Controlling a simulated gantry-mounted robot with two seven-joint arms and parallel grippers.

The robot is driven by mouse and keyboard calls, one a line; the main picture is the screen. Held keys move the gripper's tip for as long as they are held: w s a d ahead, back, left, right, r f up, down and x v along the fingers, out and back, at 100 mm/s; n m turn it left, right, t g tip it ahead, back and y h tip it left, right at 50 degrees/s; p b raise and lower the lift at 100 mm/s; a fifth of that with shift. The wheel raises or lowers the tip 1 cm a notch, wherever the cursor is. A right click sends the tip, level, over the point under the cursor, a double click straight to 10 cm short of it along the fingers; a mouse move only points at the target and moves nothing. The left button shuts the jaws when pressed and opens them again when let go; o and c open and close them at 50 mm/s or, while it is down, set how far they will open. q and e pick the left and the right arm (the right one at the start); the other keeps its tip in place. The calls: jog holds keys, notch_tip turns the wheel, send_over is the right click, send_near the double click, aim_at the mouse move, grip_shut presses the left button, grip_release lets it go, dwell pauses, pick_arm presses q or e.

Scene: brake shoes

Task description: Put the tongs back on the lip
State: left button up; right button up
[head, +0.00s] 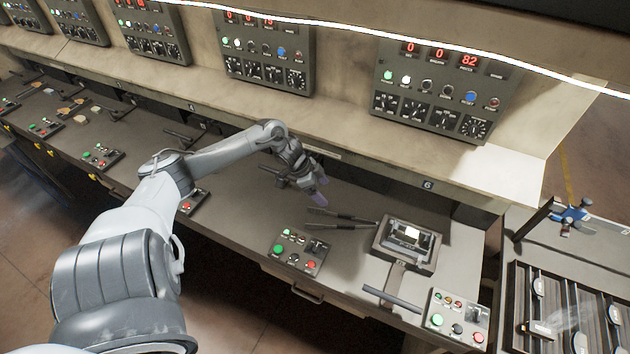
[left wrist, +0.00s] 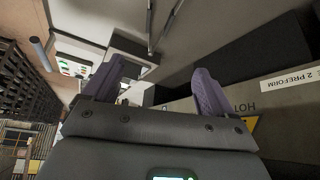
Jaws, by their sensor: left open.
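The tongs (head: 342,218) lie on the grey bench top (head: 235,215), left of a square press fixture (head: 408,245). They have two dark handles spread apart at the left, narrowing to metal ends toward the fixture. In the left wrist view two thin bars of the tongs (left wrist: 162,25) show at the top, beyond my fingertips. My left gripper (head: 319,190), with purple fingers, is just above and left of the tongs. In its wrist view the gripper (left wrist: 155,85) is open, with nothing between its fingers. My right gripper is in neither view. I cannot tell which edge is the lip.
A button box (head: 299,251) sits near the bench's front edge, and another (head: 457,318) stands at the right. A bar handle (head: 393,299) sticks out below the fixture. Control panels (head: 440,90) line the back wall. A rack of parts (head: 570,310) stands at the lower right.

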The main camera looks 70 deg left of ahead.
pick_arm(q)
jog(key=s+d+f+m+t+y, duration=0.1)
jog(key=s+d+f, duration=0.15)
jog(key=d, duration=0.65)
jog(key=s+d+f+y, duration=0.15)
jog(key=d+f, duration=0.25)
jog(key=d, duration=0.5)
jog(key=s+d+r+n+g, duration=0.1)
jog(key=s+d+r, duration=0.3)
jog(key=d, duration=0.5)
jog(key=s+d+r+n+g, duration=0.2)
jog(key=s+d+r+n, duration=0.1)
jog(key=s+d+r, duration=0.2)
jog(key=s+d, duration=0.2)
jog(key=d, duration=0.2)
jog(key=shift+s+d+r, duration=0.2)
jog(key=shift+d+r, duration=0.1)
jog(key=shift+d, duration=0.05)
